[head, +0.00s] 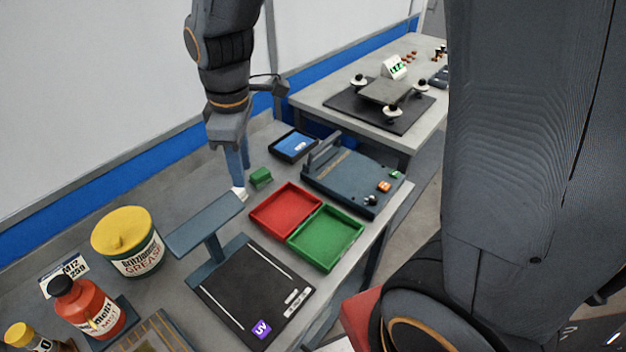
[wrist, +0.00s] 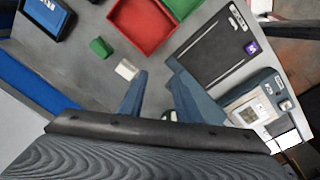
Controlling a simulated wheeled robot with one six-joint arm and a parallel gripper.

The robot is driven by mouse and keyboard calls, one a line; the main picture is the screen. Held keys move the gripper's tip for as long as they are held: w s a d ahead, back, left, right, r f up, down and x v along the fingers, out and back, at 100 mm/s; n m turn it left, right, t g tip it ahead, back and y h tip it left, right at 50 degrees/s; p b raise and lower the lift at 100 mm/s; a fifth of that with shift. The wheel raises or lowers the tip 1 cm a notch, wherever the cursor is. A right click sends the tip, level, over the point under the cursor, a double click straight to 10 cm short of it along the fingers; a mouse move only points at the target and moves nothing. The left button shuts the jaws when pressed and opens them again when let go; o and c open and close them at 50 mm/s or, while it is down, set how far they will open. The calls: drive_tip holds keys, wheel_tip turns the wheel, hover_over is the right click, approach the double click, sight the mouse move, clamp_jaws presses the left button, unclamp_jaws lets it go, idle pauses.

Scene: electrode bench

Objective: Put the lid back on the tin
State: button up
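The tin (head: 138,262) is a dark green and white can with a grease label, standing at the left of the bench in the head view. A yellow lid (head: 124,226) with a small knob covers its top; I cannot tell whether it is pressed fully down. My gripper (head: 240,178) points down over the back of the bench, right of and behind the tin. In the wrist view its two blue-grey fingers (wrist: 157,69) stand apart with nothing between the tips. A small white block (head: 239,193) lies just below the fingertips, and it also shows in the wrist view (wrist: 126,69).
A lamp-like blue-grey stand (head: 206,224) rises between tin and black UV pad (head: 258,289). Red tray (head: 286,209), green tray (head: 327,238), green block (head: 261,177) and a grey device (head: 350,178) lie rightward. A red bottle (head: 87,308) stands by the tin.

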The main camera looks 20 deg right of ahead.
drive_tip(key=s+d+f+m, duration=0.2)
drive_tip(key=s+d+m, duration=0.5)
drive_tip(key=d+m, duration=0.6)
drive_tip(key=shift+s+f+t, duration=0.2)
drive_tip(key=shift+f+t, duration=0.1)
drive_tip(key=shift+f, duration=0.05)
drive_tip(key=shift+d+f, duration=0.1)
drive_tip(key=shift+f+b, duration=0.7)
drive_tip(key=shift+f, duration=0.05)
